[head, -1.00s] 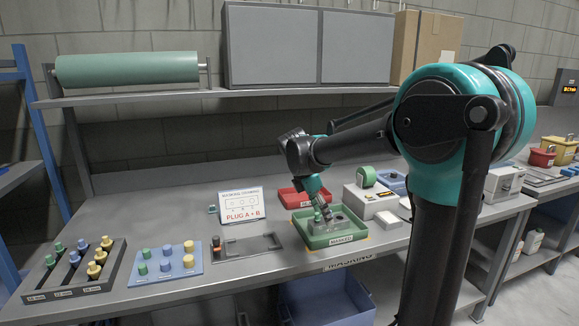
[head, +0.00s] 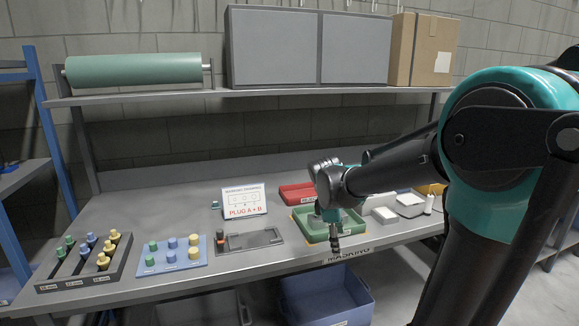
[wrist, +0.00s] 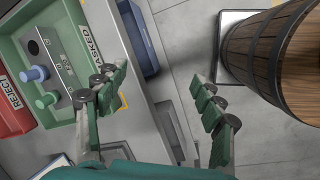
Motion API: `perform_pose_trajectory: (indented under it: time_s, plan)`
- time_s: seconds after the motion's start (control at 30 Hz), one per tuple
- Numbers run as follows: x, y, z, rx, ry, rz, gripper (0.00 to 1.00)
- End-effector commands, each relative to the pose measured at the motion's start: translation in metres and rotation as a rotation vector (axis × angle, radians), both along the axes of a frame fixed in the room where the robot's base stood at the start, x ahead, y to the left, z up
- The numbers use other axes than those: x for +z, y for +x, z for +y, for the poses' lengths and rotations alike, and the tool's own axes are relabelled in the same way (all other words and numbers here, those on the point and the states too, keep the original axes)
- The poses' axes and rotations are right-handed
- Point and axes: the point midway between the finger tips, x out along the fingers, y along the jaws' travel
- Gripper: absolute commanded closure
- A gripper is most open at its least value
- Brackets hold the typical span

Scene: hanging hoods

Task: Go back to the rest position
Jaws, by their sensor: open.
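My gripper (head: 335,243) is open and empty. In the head view it points down in front of the green tray, by the table's front edge. In the wrist view its two fingers (wrist: 158,84) are wide apart with nothing between them. The green tray (head: 305,228) is labelled MASKED and is partly hidden behind my gripper. It shows at the left of the wrist view (wrist: 66,32), holding a grey block (wrist: 48,58) with a blue plug (wrist: 36,74) and a green plug (wrist: 47,100) seated in it. One dark hole in the block is open.
A red REJECT tray (head: 293,190) stands behind the green one. A plug rack (head: 78,268), a blue plug board (head: 178,262) and a sign (head: 244,204) stand to the left. A blue bin (head: 325,305) sits below. A wooden barrel (wrist: 275,55) stands on the floor.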

Motion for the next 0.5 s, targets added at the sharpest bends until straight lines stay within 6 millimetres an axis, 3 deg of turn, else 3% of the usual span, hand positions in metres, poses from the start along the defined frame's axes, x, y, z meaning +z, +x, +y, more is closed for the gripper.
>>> perform_pose_trajectory:
  time_s: [0.23,0.4,0.5]
  plan:
    - [-0.055,-0.070,-0.031,-0.530,0.227,-0.166,0.31]
    - [-0.093,-0.120,-0.042,-0.935,0.409,-0.266,0.31]
    - [-0.107,-0.139,-0.043,-1.096,0.484,-0.299,0.31]
